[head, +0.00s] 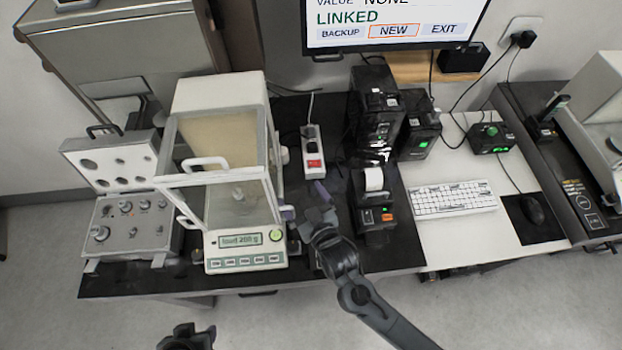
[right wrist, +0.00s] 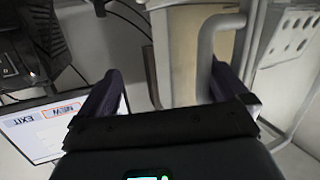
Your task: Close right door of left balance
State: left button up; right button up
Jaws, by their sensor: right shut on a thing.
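The left balance (head: 245,240) stands on the dark table, its glass chamber over a lit display. A small metal weight (head: 238,194) sits inside. The chamber's right side, with the right door, is seen edge-on, so how far that door stands open cannot be told. My right gripper (head: 304,202) is beside this right side. In the right wrist view a grey bar handle (right wrist: 205,60) lies between the fingers, against the right-hand finger; the fingers look well apart, and the contact is partly hidden. My left gripper (head: 187,338) is low at the bottom edge, its fingers unclear.
A grey case with open lid (head: 128,222) stands left of the balance. A power strip (head: 313,152) lies behind my right gripper. A small printer (head: 374,205) stands close to its right. A keyboard (head: 453,199) and monitor (head: 394,22) are farther off.

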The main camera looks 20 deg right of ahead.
jog(key=shift+h, duration=0.3)
jog(key=s, duration=0.1)
jog(key=s+d+p, duration=0.1)
jog(key=s+d, duration=0.1)
jog(key=shift+s+d+r+p, duration=0.1)
jog(key=shift+s+r+p, duration=0.25)
jog(key=shift+s+p, duration=0.05)
jog(key=s, duration=0.1)
jog(key=s+d, duration=0.1)
jog(key=shift+s+d+f+p, duration=0.15)
jog(key=shift+s+d+p, duration=0.15)
jog(key=shift+p, duration=0.1)
jog(key=c, duration=1)
pick_arm(q)
jog(key=r, duration=0.2)
jog(key=d+r+p, duration=0.1)
jog(key=shift+s+d+r, duration=0.1)
jog(key=shift+s+r, duration=0.25)
pick_arm(e)
jog(key=s, duration=0.1)
jog(key=s+a, duration=0.1)
jog(key=shift+s+a+f, duration=0.1)
jog(key=shift+s+a, duration=0.1)
jog(key=shift+s, duration=0.15)
